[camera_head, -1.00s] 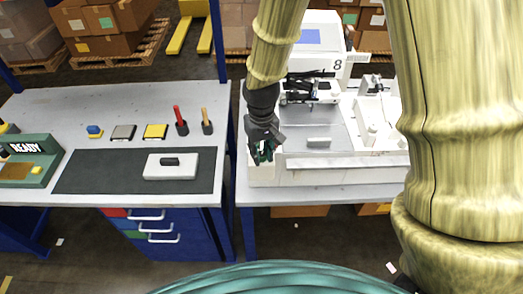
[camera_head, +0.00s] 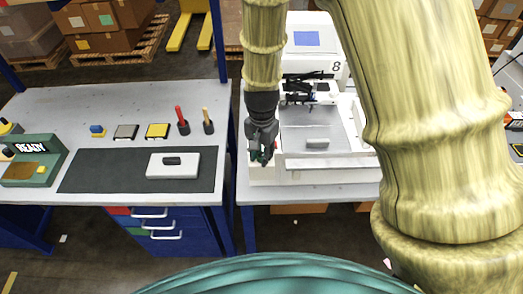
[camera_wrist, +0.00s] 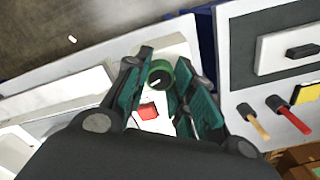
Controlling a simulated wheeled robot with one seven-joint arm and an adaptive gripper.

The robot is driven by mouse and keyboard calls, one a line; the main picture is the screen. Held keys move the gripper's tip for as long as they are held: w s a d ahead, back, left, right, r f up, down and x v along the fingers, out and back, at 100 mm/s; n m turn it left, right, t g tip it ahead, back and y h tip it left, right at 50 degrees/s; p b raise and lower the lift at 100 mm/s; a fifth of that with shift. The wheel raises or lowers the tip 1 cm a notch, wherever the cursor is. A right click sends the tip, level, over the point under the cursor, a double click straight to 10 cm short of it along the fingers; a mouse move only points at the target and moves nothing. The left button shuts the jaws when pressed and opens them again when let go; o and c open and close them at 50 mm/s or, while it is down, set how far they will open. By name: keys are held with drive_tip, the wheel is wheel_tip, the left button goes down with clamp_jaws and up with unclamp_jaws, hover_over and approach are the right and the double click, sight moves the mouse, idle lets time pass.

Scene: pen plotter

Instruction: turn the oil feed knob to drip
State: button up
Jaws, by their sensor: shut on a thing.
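A round dark knob (camera_wrist: 159,77) with a green rim and a short white pointer mark sits on the white machine's corner panel in the wrist view. I cannot read any labels around it. My gripper (camera_wrist: 164,86) has its teal fingers on either side of the knob and is shut on it. In the head view my gripper (camera_head: 262,156) is at the front left corner of the white plotter (camera_head: 330,170), and it hides the knob there. A red square button (camera_wrist: 148,111) sits on the panel close to the knob, between the fingers.
A left bench holds a dark mat (camera_head: 105,172) with a white block (camera_head: 173,167), a green READY box (camera_head: 42,172), and a red-handled tool (camera_head: 181,120) and an orange-handled tool (camera_head: 207,120) in holders. A gap separates the benches. A grey block (camera_head: 317,143) lies on the plotter bed.

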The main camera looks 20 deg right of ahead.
sight(262, 155)
drive_tip(key=shift+w+m+p, duration=0.1)
drive_tip(key=shift+m+p, duration=0.4)
drive_tip(key=shift+m, duration=1.1)
drive_tip(key=o, duration=1.1)
drive_tip(key=shift+c, duration=0.2)
drive_tip(key=shift+r, duration=0.1)
wheel_tip(262, 155, up, 12)
